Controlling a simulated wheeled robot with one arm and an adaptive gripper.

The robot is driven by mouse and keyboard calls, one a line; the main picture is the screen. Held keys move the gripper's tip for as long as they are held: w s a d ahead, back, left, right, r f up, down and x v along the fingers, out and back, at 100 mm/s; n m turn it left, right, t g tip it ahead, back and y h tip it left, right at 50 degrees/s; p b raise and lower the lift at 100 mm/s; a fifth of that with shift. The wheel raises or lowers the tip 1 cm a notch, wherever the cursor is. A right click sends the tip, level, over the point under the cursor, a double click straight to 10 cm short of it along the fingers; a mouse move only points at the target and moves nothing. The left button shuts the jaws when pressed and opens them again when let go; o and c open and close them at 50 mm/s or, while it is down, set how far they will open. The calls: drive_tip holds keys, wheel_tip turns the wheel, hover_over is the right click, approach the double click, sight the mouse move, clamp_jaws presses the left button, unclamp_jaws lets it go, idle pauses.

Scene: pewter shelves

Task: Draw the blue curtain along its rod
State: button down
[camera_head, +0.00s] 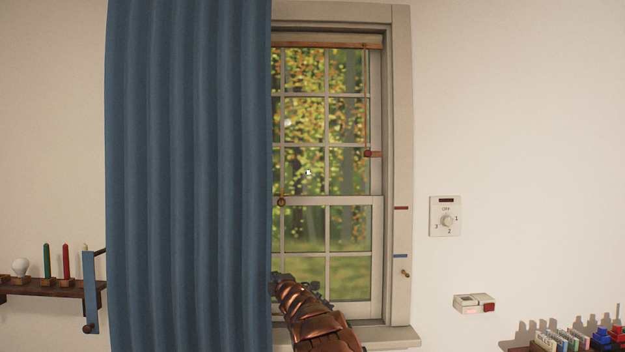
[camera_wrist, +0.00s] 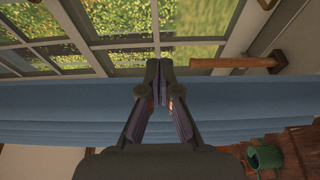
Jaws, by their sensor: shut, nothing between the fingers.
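The blue curtain (camera_head: 188,180) hangs in folds over the left part of the window, and its right edge lies along the panes. Its rod is out of view above. In the wrist view the curtain (camera_wrist: 60,110) is a blue band across the middle. My gripper (camera_head: 282,279) is at the lower right edge of the curtain, in front of the window. In the wrist view my gripper (camera_wrist: 160,68) has its fingertips together with nothing between them. The tips overlap the border of curtain and window; I cannot tell whether they touch the cloth.
The window (camera_head: 325,180) has a pull cord with a wooden handle (camera_head: 373,154). A blue strap (camera_head: 91,290) hangs left of the curtain beside a small shelf (camera_head: 40,287). A dial (camera_head: 446,216) and switch box (camera_head: 474,303) are on the right wall. The wrist view shows a wooden bar (camera_wrist: 235,62) and green mug (camera_wrist: 265,157).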

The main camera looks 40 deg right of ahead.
sight(226, 277)
drive_tip(key=w+a, duration=0.3)
drive_tip(key=a, duration=0.1)
drive_tip(key=w+a+b, duration=0.1)
drive_tip(key=w+a, duration=0.2)
drive_tip(key=a, duration=0.1)
drive_tip(key=w+a+b, duration=0.1)
drive_tip(key=w+a, duration=0.2)
drive_tip(key=a, duration=0.1)
drive_tip(key=shift+w+a, duration=0.15)
drive_tip(key=shift+a, duration=0.1)
